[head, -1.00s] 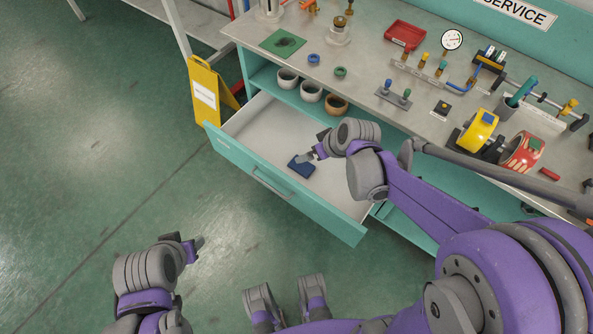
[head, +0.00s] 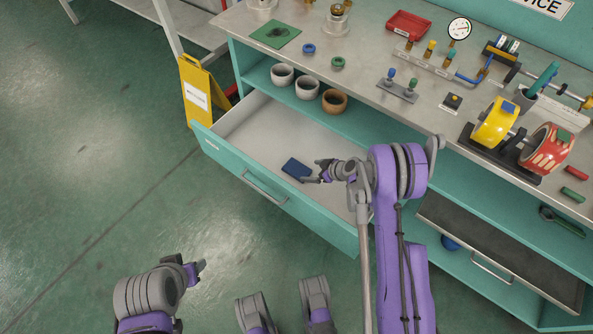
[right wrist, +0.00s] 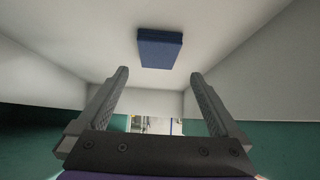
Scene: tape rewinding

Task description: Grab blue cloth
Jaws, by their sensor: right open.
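The blue cloth (head: 296,169) is a small folded dark-blue block lying flat on the floor of the open drawer (head: 262,128). My right gripper (head: 313,172) is inside the drawer area, just right of the cloth in the head view. In the right wrist view the cloth (right wrist: 160,48) lies ahead of the two spread fingertips (right wrist: 158,76), near the middle, and nothing is between the fingers. My left gripper (head: 202,266) is low at the left, over the green floor and away from the drawer; its jaws are too small to judge.
The workbench (head: 375,75) stands behind the drawer. Several small bowls (head: 307,87) sit on the shelf just above it. A yellow sign (head: 198,92) stands at the drawer's left end. The drawer's front wall (head: 290,205) and side walls bound the space around the cloth.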

